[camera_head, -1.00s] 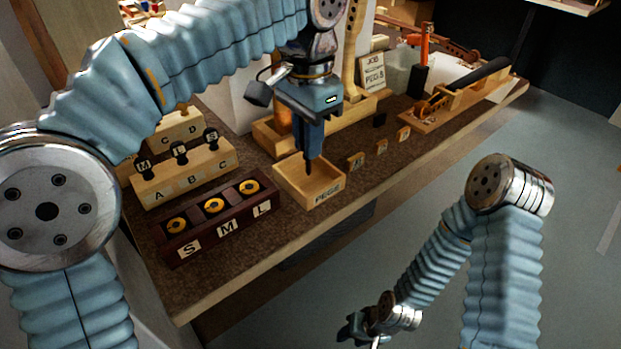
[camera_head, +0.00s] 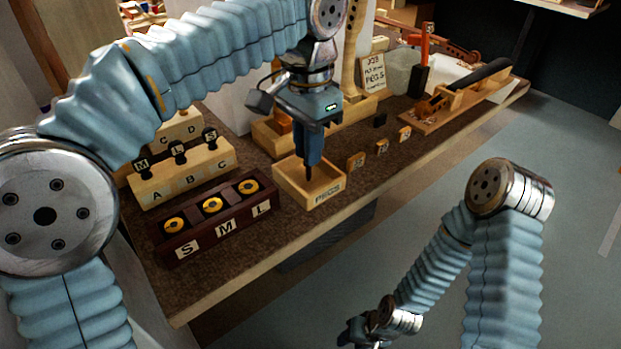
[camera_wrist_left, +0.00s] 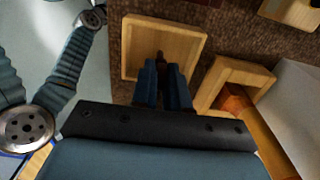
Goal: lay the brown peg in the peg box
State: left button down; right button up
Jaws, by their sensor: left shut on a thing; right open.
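The peg box is an open wooden tray marked PEGS (camera_head: 328,192) near the front edge of the bench. It also shows in the left wrist view (camera_wrist_left: 190,36). My left gripper (camera_head: 309,163) points down over the box, its fingers shut on the brown peg (camera_head: 308,173). Only the dark lower end of the peg shows below the fingertips, inside the box outline; I cannot tell whether it touches the floor. In the left wrist view the peg (camera_wrist_left: 160,57) shows between the fingertips. My right gripper (camera_head: 350,335) is low at the bottom, away from the bench, open.
A dark rack marked S, M, L (camera_head: 224,228) stands left of the box. Behind it are stepped wooden blocks with lettered pegs (camera_head: 190,181). Small numbered blocks (camera_head: 382,148) stand to the right. A job card (camera_head: 373,74) and a wooden stand (camera_head: 268,139) are behind.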

pick_arm(q)
jog(key=c, duration=1.1)
grip_release()
jog(key=shift+o, duration=0.2)
notch_tip(320, 180, up, 14)
jog(key=p, duration=0.5)
jog(key=shift+f, duration=0.15)
